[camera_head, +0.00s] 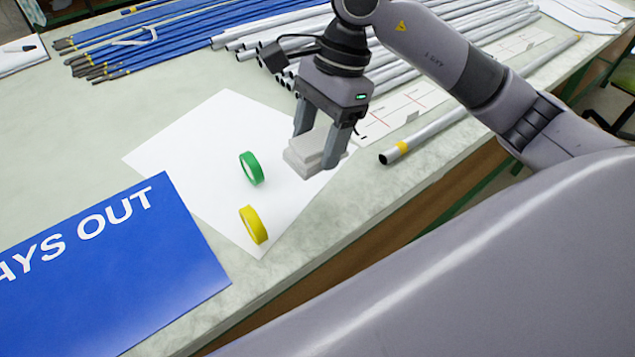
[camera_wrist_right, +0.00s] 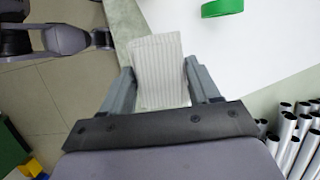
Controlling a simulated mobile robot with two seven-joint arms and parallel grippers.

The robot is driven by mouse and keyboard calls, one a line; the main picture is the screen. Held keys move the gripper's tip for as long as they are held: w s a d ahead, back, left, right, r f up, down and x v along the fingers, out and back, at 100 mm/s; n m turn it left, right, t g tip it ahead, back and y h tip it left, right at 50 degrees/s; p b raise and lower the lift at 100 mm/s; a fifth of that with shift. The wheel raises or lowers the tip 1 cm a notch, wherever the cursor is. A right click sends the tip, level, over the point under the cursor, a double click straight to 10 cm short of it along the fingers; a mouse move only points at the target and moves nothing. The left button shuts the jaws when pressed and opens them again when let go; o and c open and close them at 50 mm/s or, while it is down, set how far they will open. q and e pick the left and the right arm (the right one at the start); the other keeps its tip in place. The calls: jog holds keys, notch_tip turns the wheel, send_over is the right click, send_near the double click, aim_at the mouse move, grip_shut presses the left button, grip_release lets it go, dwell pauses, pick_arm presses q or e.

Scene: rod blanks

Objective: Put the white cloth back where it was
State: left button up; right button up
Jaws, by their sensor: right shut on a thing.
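The white cloth (camera_head: 306,155) is a folded, pale, ribbed pad. My right gripper (camera_head: 325,138) is shut on it and holds it over the right corner of the white sheet (camera_head: 205,125), near the table's front edge. In the right wrist view the cloth (camera_wrist_right: 160,70) sits between the two fingers of the right gripper (camera_wrist_right: 163,85). I cannot tell whether its underside touches the sheet. My left gripper is not in view.
A green tape roll (camera_head: 251,168) and a yellow tape roll (camera_head: 253,225) stand on the sheet, left of the cloth. A blue sign (camera_head: 110,270) lies at lower left. Grey tubes (camera_head: 440,130) and blue-covered rods (camera_head: 170,45) lie behind.

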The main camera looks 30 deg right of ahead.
send_over(312, 200)
jog(key=d, duration=0.1)
notch_tip(312, 200, down, 6)
jog(key=shift+d+r, duration=0.1)
jog(key=shift+r, duration=0.15)
notch_tip(312, 200, down, 4)
jog(key=shift+f, duration=0.2)
jog(key=shift+f+b, duration=0.1)
jog(key=shift+b, duration=0.2)
jog(key=o, duration=0.6)
jog(key=shift+f, duration=0.1)
jog(key=o, duration=0.4)
jog(key=shift+r, duration=0.2)
jog(key=shift+r, duration=0.2)
jog(key=v, duration=1.1)
jog(key=shift+d+r, duration=0.15)
jog(key=shift+r, duration=0.2)
